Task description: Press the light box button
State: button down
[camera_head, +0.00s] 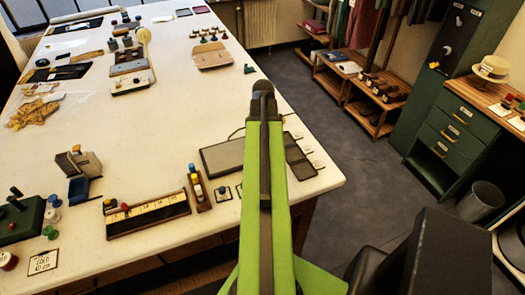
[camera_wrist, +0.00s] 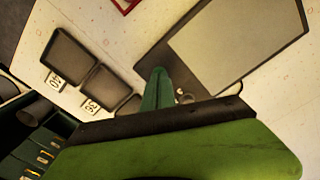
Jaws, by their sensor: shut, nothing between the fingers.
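The light box (camera_head: 225,157) is a flat grey panel with a dark frame, lying near the right end of the white table. Its pale panel (camera_wrist: 240,40) fills the upper right of the wrist view. A small pale round part (camera_wrist: 184,98), perhaps the button, shows on the dark strip along its lower edge. It is partly hidden by my wrist. My gripper (camera_wrist: 157,88) is shut and empty, its dark green fingertips just left of this round part and over the box's dark strip. I cannot tell whether they touch. In the head view my arm hides the gripper.
Dark square pads (camera_wrist: 72,58) with number tags lie beside the light box, near the table's right edge. A ruler tray (camera_head: 148,215) and a small rack of coloured bottles (camera_head: 197,187) stand to the left. A green drawer cabinet (camera_head: 450,140) stands right, across open floor.

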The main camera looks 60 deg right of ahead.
jog(key=shift+f, duration=0.1)
dwell(0.6)
jog(key=shift+f+b, duration=0.35)
jog(key=shift+b, duration=0.1)
jog(key=shift+f+b, duration=0.55)
jog(key=shift+r, duration=0.1)
jog(key=shift+r+p, duration=3.4)
jog(key=shift+p, duration=0.1)
jog(key=shift+r, duration=0.1)
